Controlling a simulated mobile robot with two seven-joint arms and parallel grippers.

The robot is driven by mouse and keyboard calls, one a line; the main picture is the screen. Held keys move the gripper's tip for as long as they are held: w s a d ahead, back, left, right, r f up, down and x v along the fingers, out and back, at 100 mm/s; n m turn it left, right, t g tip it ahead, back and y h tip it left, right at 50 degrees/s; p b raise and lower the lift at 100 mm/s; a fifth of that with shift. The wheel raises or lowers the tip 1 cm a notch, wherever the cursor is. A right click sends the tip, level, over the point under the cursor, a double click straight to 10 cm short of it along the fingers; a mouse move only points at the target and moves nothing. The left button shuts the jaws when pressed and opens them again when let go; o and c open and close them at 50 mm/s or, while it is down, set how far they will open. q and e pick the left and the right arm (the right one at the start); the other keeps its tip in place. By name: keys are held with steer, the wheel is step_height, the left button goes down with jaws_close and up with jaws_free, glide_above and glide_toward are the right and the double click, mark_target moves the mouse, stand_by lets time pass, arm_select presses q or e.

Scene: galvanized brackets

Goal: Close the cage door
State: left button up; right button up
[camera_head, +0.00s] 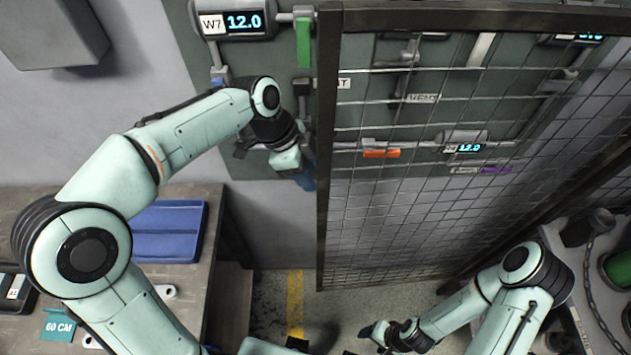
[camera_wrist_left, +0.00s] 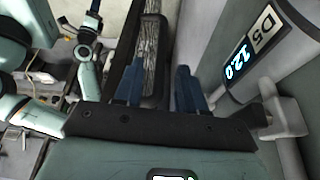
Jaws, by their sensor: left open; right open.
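The cage door (camera_head: 325,225) is a wire-mesh panel in a dark metal frame. It fills the right half of the head view, its near upright edge standing in front of the wall panel. My left gripper (camera_head: 305,178) is open beside that upright, with its tips partly hidden behind it. In the left wrist view, the two blue fingers of my left gripper (camera_wrist_left: 158,88) are apart, and a dark upright bar with mesh beside it, seemingly the door edge (camera_wrist_left: 158,55), shows at the gap; contact is unclear. My right gripper (camera_head: 372,332) is open and empty, low in front of the door.
A green wall panel (camera_head: 250,60) carries digital readouts, valves and pipes behind the mesh. A bench (camera_head: 190,300) with a blue tray (camera_head: 170,257) stands left. A chain (camera_head: 590,285) and a green spool (camera_head: 618,272) are at right. Floor with a yellow stripe (camera_head: 295,300) shows between.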

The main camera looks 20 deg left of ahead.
arm_select(q)
steer(key=shift+x, duration=2)
steer(key=shift+w, duration=0.1)
jaws_close()
